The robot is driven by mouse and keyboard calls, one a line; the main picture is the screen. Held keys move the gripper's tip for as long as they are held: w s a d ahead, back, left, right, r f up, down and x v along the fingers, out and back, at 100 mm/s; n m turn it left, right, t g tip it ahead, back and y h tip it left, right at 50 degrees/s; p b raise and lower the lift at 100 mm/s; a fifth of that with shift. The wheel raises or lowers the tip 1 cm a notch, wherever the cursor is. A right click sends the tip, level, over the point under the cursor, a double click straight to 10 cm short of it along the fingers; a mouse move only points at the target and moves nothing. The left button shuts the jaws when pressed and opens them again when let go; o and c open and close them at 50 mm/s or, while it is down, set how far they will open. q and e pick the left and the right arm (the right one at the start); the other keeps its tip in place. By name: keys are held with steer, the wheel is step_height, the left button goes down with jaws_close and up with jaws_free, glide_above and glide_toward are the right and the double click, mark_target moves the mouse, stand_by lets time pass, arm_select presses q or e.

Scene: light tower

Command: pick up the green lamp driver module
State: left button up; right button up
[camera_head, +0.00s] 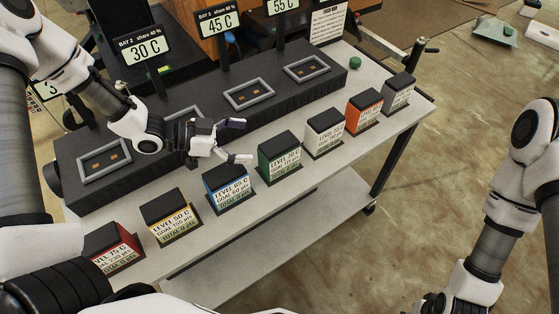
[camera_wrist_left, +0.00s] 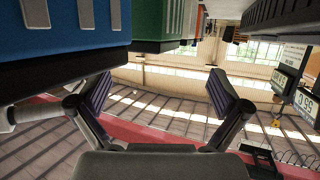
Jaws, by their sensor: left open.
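The green lamp driver module (camera_head: 280,157) stands upright on the light table among a row of coloured modules, with a dark top and a white label. My left gripper (camera_head: 238,141) is open, its two fingers pointing right toward the green module, apart from it and above the blue module's far side. In the left wrist view the open fingers (camera_wrist_left: 160,95) have nothing between them. The green module (camera_wrist_left: 165,52) shows there beyond the blue one, upper middle. My right arm shows at the right of the head view, but its fingers are out of frame.
The blue module (camera_head: 229,188) is close beside my left gripper. A white module (camera_head: 323,133) stands on the green one's other side. Behind is a long dark box (camera_head: 210,110) with framed bays and temperature signs. The table's (camera_head: 300,185) front strip is clear.

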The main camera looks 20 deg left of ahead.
mark_target(274, 145)
arm_select(q)
steer(key=x, duration=0.7)
steer(key=shift+s+d+r, duration=0.1)
steer(key=shift+s+d, duration=0.05)
steer(key=shift+d, duration=0.35)
steer(key=shift+s+a, duration=0.1)
steer(key=c, duration=0.5)
jaws_close()
